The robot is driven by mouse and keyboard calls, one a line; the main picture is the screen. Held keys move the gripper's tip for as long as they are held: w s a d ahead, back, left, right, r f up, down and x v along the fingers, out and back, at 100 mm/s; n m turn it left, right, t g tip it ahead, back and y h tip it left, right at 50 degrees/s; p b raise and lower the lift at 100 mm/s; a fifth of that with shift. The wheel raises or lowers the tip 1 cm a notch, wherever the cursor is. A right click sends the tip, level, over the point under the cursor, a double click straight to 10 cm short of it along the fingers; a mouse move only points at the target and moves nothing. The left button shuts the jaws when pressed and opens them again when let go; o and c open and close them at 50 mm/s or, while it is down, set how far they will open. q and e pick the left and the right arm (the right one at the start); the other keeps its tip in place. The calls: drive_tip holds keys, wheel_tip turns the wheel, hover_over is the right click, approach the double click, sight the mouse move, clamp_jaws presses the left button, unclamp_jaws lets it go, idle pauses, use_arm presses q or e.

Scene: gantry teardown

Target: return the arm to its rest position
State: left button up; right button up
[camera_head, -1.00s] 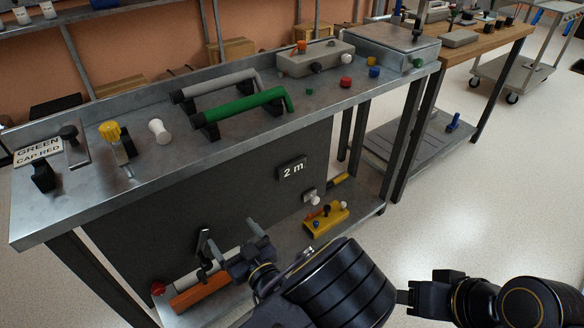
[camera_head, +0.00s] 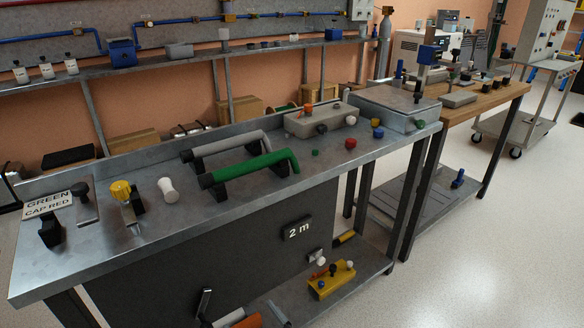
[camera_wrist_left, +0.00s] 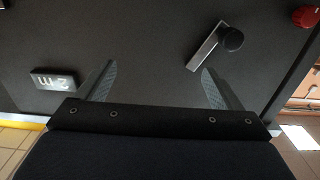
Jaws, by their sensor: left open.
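My left gripper (camera_wrist_left: 157,80) shows in the left wrist view with its two fingers spread apart and nothing between them. It faces the dark panel (camera_wrist_left: 140,40) under the bench. In the head view, a grey sliver at the bottom edge may be a fingertip of mine; the rest of the arm is out of frame. My right gripper is in neither current view.
The metal bench (camera_head: 130,235) carries a grey handle (camera_head: 225,145), a green handle (camera_head: 250,170) and a grey control box (camera_head: 318,122). A yellow box (camera_head: 331,280) sits on the lower shelf. Clear floor (camera_head: 480,240) lies at right. A red knob (camera_wrist_left: 305,16) shows in the wrist view.

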use_arm(q)
drive_tip(key=w+d+n+g+h, duration=0.15)
drive_tip(key=w+g+h, duration=0.3)
drive_tip(key=h, duration=0.45)
drive_tip(key=s+a+r+m+g+h, duration=0.2)
drive_tip(key=s+r+m+h, duration=0.15)
drive_tip(key=r+h, duration=0.55)
drive_tip(key=s+a+r+m+g+y, duration=0.1)
drive_tip(key=s+a+r+m+y, duration=0.1)
drive_tip(key=s+a, duration=0.55)
drive_tip(key=s+a+r+m+g+y, duration=0.15)
drive_tip(key=s+a, duration=0.35)
drive_tip(key=s, duration=0.5)
wheel_tip(320, 180, up, 29)
drive_tip(key=p, duration=2.9)
drive_tip(key=shift+a+y, duration=0.15)
drive_tip(key=shift+y, duration=0.2)
